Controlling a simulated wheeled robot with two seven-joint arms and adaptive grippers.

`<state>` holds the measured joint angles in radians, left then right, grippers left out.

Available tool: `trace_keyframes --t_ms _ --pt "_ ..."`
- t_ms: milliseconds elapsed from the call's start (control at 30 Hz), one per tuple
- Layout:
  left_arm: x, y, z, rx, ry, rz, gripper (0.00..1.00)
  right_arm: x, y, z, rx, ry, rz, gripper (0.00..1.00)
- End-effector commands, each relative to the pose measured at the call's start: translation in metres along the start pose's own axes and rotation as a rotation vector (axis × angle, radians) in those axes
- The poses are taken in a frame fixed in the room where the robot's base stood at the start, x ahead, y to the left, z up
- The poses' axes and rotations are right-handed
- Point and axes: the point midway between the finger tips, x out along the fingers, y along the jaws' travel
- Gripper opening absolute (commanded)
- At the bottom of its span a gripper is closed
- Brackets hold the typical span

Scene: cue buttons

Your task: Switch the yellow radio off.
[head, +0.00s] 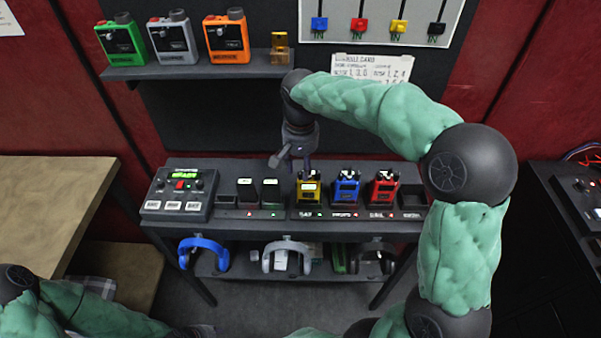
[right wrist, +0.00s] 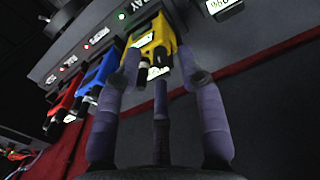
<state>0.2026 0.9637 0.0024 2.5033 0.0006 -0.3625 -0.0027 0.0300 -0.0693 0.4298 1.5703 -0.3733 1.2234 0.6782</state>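The yellow radio (head: 310,193) stands upright in the charging rack (head: 235,215) on the dark table, with a pale lit panel on its front. My right gripper (head: 290,160) is above and slightly left of it, apart from it in the head view. In the right wrist view, the yellow radio (right wrist: 155,40) lies beyond the spread fingers of my right gripper (right wrist: 160,70), with nothing held. The radio's top is partly hidden by the fingers there. My left gripper (head: 200,330) is only a dark piece at the bottom edge; its fingers cannot be made out.
A blue radio (head: 346,188) and a red radio (head: 383,188) stand close to the right of the yellow one. A control box (head: 180,195) is at the rack's left. Several headphones hang below. An orange radio (head: 227,38) is on the wall shelf.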

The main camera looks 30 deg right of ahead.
Motion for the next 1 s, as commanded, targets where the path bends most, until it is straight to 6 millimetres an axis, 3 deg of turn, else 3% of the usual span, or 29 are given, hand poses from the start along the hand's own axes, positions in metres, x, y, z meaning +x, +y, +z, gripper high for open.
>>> trace_keyframes --t_ms 133,467,500,633,1000 --pt "0.0044 -0.0016 -0.0001 0.0 0.0 0.0 0.35 0.0128 0.0003 0.0001 0.001 -0.001 0.001 0.39" --pt "0.0046 -0.0016 -0.0002 0.0 0.0 0.0 0.35 0.0157 0.0 0.0 0.0 0.0 0.0 0.39" --pt "0.0046 -0.0016 -0.0002 0.0 0.0 0.0 0.35 0.0157 -0.0001 0.0 0.0 0.0 0.0 0.37" --pt "0.0046 -0.0016 -0.0002 0.0 0.0 0.0 0.35 0.0156 -0.0001 0.0001 0.0 0.0 0.0 0.0" --pt "-0.0028 0.001 0.0001 0.0 0.0 0.0 0.35 0.0138 -0.0001 0.0003 -0.054 -0.001 0.001 0.0"
